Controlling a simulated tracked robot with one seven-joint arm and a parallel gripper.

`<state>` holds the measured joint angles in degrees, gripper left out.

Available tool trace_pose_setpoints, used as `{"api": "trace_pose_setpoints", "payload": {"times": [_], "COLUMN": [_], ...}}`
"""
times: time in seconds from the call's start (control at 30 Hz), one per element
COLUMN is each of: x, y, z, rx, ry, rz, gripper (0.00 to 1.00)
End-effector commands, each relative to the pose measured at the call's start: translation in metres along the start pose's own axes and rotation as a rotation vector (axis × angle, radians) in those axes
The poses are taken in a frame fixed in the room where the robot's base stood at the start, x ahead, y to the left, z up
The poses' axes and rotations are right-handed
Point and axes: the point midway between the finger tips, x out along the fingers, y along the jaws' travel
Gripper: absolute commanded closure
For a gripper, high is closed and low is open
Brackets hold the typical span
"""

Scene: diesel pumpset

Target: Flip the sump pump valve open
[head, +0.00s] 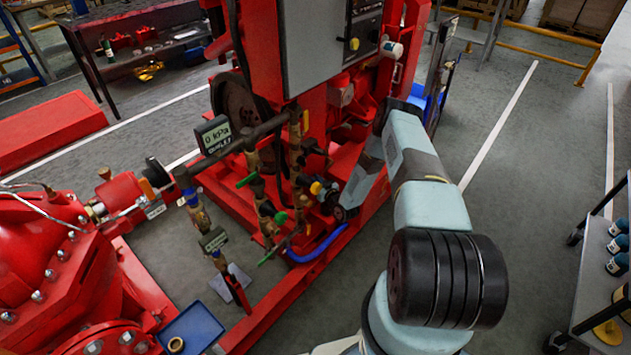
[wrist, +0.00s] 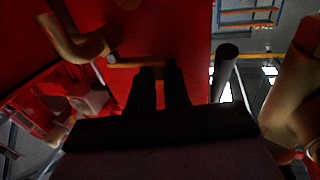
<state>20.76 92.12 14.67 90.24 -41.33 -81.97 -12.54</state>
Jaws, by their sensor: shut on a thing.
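My gripper (wrist: 160,80) shows in the wrist view with its two dark fingers close together. They are shut on a thin orange-yellow lever (wrist: 132,65), which runs crosswise past the fingertips in front of a red panel. In the head view my arm reaches down to the brass pipework (head: 300,150) on the red pumpset, and my fingertips are hidden there. Green valve handles (head: 247,180) and a yellow handle (head: 305,121) show on that pipework. I cannot tell which of these handles is the held lever.
Copper-coloured pipes (wrist: 78,42) flank the gripper closely, with a thick one at right (wrist: 290,95) in the wrist view. A grey control box (head: 315,50) stands above the pipework. A blue hose (head: 318,245) lies below it. Open floor (head: 540,150) is at right.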

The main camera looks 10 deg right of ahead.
Motion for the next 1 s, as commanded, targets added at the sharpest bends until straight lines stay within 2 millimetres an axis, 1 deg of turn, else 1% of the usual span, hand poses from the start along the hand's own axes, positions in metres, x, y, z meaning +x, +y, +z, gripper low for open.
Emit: {"api": "trace_pose_setpoints", "payload": {"times": [0.27, 0.7, 1.0], "x": [-0.004, -0.015, -0.019], "y": [0.003, 0.015, 0.02], "z": [0.0, 0.0, 0.0], "rx": [-0.003, -0.003, -0.002], "ry": [0.0, 0.0, 0.0], "rz": [-0.091, -0.383, -0.501], "gripper": [1.0, 1.0, 1.0]}}
